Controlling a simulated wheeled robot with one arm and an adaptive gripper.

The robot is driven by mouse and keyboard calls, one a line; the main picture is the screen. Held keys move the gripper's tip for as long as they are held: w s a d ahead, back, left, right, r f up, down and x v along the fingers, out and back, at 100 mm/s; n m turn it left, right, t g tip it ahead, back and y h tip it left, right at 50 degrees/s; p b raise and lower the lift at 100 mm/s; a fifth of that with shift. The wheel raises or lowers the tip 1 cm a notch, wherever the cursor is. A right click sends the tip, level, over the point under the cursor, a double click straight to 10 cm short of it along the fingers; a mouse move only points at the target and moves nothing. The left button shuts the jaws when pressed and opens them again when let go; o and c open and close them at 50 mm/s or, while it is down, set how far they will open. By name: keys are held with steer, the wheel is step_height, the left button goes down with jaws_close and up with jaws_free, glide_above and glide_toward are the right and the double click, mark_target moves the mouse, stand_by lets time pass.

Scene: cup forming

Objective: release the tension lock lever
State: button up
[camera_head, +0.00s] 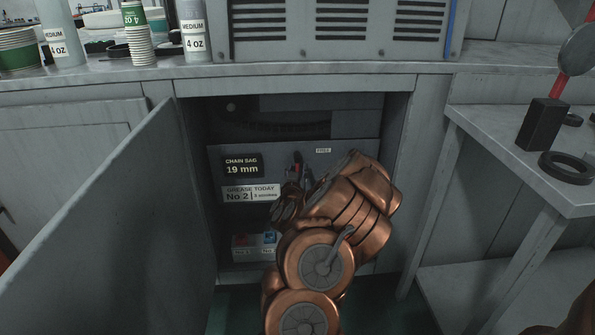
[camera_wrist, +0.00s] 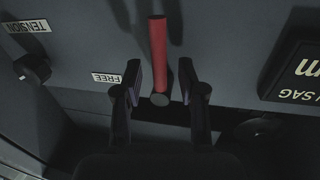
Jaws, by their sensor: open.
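The lever (camera_wrist: 158,50) has a red handle and sits on the dark panel inside the open cabinet. In the wrist view its red bar stands between my two fingers, with a dark round end near the fingertips. My gripper (camera_wrist: 160,82) is open, one finger on each side of the lever, with a gap visible on both sides. In the head view my gripper (camera_head: 298,180) is inside the cabinet at the panel, partly hidden by my arm. A FREE label (camera_wrist: 106,78) and a TENSION label (camera_wrist: 27,26) show upside down in the wrist view.
A dark knob (camera_wrist: 32,68) is on the panel near the TENSION label. The cabinet door (camera_head: 110,230) stands open at left. A CHAIN SAG sign (camera_head: 241,166) and a GREASE TODAY sign (camera_head: 250,193) are left of my gripper. A side table (camera_head: 490,125) stands at right.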

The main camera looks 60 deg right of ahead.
steer(key=shift+w+d, duration=0.3)
steer(key=shift+d, duration=0.3)
jaws_close()
stand_by(0.5)
